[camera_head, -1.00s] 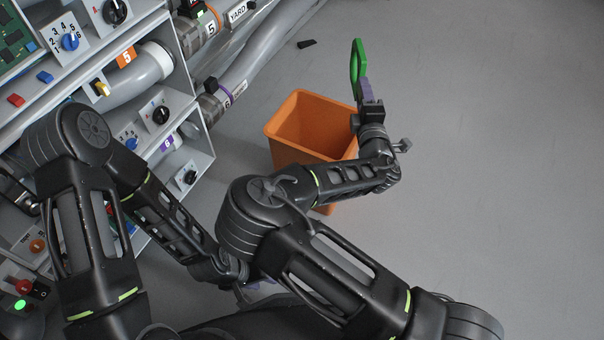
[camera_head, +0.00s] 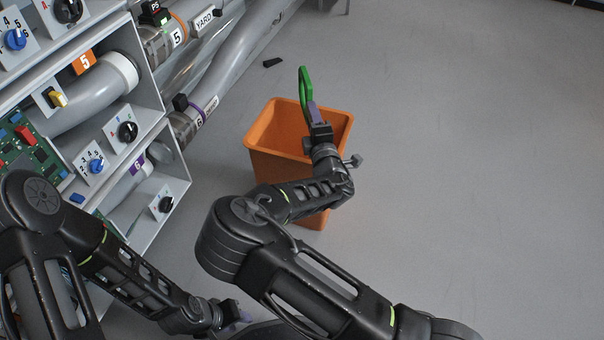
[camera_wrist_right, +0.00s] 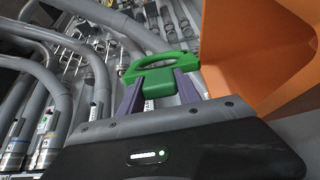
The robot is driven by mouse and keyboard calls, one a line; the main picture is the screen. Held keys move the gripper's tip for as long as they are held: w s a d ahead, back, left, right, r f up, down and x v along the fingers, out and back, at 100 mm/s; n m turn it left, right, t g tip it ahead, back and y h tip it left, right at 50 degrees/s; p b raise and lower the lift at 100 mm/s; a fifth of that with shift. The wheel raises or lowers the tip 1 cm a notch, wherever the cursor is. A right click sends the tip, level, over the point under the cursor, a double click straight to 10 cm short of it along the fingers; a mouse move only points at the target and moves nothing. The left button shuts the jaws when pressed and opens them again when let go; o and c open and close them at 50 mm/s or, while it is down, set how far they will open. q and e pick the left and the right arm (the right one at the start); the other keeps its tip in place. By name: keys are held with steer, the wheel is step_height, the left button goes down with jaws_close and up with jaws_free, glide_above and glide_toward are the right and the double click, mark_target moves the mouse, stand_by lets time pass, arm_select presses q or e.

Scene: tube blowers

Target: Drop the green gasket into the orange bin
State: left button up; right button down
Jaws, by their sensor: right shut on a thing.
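The green gasket (camera_head: 306,88) is a ring-like piece held upright in my right gripper (camera_head: 311,110). In the right wrist view the purple-grey fingers (camera_wrist_right: 160,90) are shut on the block-like part of the gasket (camera_wrist_right: 162,68). The orange bin (camera_head: 272,132) stands open on the floor. In the head view the gasket and gripper overlap the bin's opening; in the wrist view the bin (camera_wrist_right: 250,50) is close beside the gasket at the right. My left gripper (camera_head: 236,316) is low at the bottom of the head view, partly hidden, and its jaws are unclear.
A grey panel rack (camera_head: 150,165) with knobs, circuit boards and pipes stands at the left. Large grey pipes (camera_head: 235,70) run behind the bin. A small dark piece (camera_head: 272,62) lies on the floor. The floor at the right is clear.

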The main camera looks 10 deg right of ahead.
steer(key=shift+f+b, duration=2.2)
steer(key=shift+f, duration=0.75)
steer(key=c, duration=0.8)
jaws_free()
steer(key=shift+o, duration=0.2)
steer(key=shift+s, duration=0.15)
steer(key=s+p, duration=0.2)
steer(key=s, duration=0.5)
steer(key=shift+s+a+p, duration=0.15)
steer(key=shift+s+p, duration=0.1)
steer(key=shift+p, duration=0.05)
